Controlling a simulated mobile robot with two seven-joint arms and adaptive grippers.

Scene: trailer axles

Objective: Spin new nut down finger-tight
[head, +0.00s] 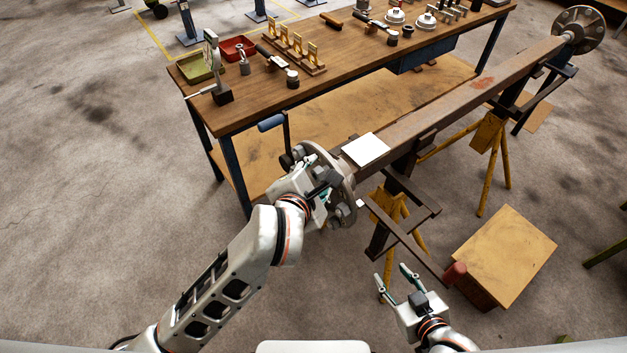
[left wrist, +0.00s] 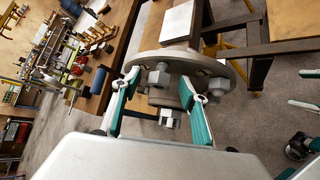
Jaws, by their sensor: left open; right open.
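The near hub (head: 347,190) is a round grey flange on the end of the long brown axle beam (head: 450,115). A small grey nut (left wrist: 168,118) sits at the hub's centre, between my left fingers. My left gripper (left wrist: 160,112) is open, one finger on each side of the nut, with gaps visible. In the head view my left gripper (head: 325,182) covers the hub's face and hides the nut. My right gripper (head: 393,274) is open and empty, low and apart from the axle.
A wooden workbench (head: 340,75) behind carries a green tray (head: 200,67), a red tray (head: 238,48) and several tools. Yellow stands (head: 487,140) hold the beam. A white sheet (head: 366,150) lies on the beam. A wooden-topped box (head: 505,250) stands right of my right gripper.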

